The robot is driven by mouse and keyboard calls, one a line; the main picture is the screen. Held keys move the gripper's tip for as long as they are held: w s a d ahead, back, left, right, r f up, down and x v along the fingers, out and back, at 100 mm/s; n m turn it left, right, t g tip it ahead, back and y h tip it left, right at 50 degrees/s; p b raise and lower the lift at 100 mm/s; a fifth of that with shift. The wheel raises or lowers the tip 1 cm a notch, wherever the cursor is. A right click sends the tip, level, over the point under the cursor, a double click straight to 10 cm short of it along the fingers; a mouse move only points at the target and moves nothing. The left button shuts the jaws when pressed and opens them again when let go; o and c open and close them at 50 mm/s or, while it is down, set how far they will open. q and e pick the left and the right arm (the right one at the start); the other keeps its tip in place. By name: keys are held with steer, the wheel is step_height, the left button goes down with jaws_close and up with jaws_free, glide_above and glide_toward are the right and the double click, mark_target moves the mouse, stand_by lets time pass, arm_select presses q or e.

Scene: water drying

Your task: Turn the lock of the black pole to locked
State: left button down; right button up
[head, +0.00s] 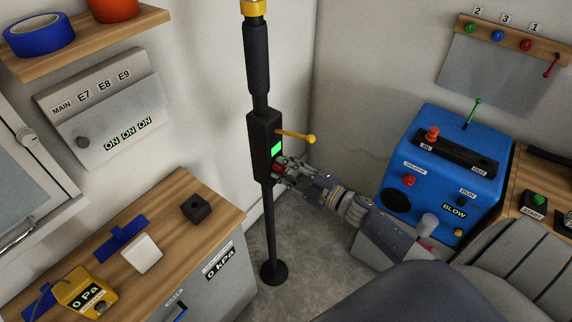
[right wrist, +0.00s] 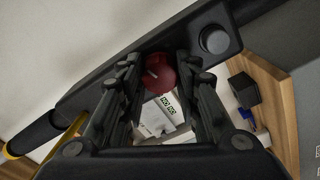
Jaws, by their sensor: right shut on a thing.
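The black pole (head: 266,215) stands upright on a round base in the head view, with a black box (head: 262,130) at mid height. The box has a lit green display (head: 277,149) and a yellow-handled lever (head: 296,136) on its right side. A red knob (head: 277,168) sits low on the box; in the right wrist view the red knob (right wrist: 159,73) shows a light mark line. My right gripper (head: 283,170) reaches the box from the right and is shut on the red knob, with fingers on either side. Display text is too small to read. My left gripper is out of view.
A wooden counter (head: 180,235) with a black block (head: 196,208) and a yellow gauge (head: 84,293) is at left. A blue blower machine (head: 455,150) stands at right. Grey floor (head: 300,250) is free around the pole's base.

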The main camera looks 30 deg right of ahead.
steer(key=shift+m+p, duration=0.65)
steer(key=shift+m, duration=0.95)
steer(key=o, duration=1.1)
steer(key=shift+s, duration=0.15)
steer(key=v, duration=1.2)
steer(key=shift+d, duration=0.1)
